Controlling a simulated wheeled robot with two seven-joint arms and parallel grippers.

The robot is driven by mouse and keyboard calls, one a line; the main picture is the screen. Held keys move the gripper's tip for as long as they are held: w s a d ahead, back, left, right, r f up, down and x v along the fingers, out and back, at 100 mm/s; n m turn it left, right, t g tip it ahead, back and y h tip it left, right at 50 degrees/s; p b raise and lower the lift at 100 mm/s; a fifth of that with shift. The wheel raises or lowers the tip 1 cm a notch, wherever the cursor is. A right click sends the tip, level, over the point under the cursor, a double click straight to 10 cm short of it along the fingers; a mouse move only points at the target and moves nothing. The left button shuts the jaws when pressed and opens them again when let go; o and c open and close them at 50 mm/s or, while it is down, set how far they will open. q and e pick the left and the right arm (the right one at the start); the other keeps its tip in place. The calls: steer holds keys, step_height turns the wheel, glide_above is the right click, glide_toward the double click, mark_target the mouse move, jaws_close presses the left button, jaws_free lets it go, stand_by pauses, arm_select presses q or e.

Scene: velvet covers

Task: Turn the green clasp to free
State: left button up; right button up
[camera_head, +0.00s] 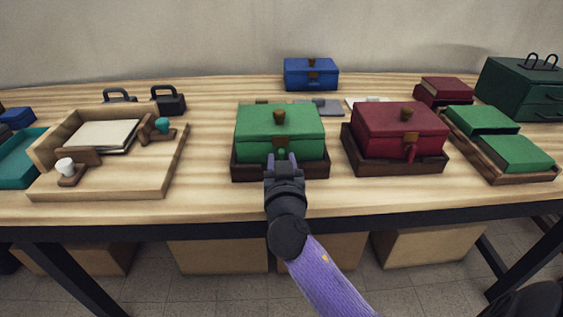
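A green box (265,130) with a brown knob on its lid sits in a dark wooden tray (249,172) near the middle of the table. I cannot tell whether the fingers touch the clasp. My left gripper is not in view.
A red box (398,124) stands in its own tray to the right. A wooden tray (150,178) with papers and stamps lies to the left. Green covers (516,152) lie at the right. A blue box (311,72) stands behind. The table's front strip is mostly clear.

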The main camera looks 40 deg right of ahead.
steer(key=c, duration=0.5)
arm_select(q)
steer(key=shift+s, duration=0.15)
arm_select(e)
jaws_close()
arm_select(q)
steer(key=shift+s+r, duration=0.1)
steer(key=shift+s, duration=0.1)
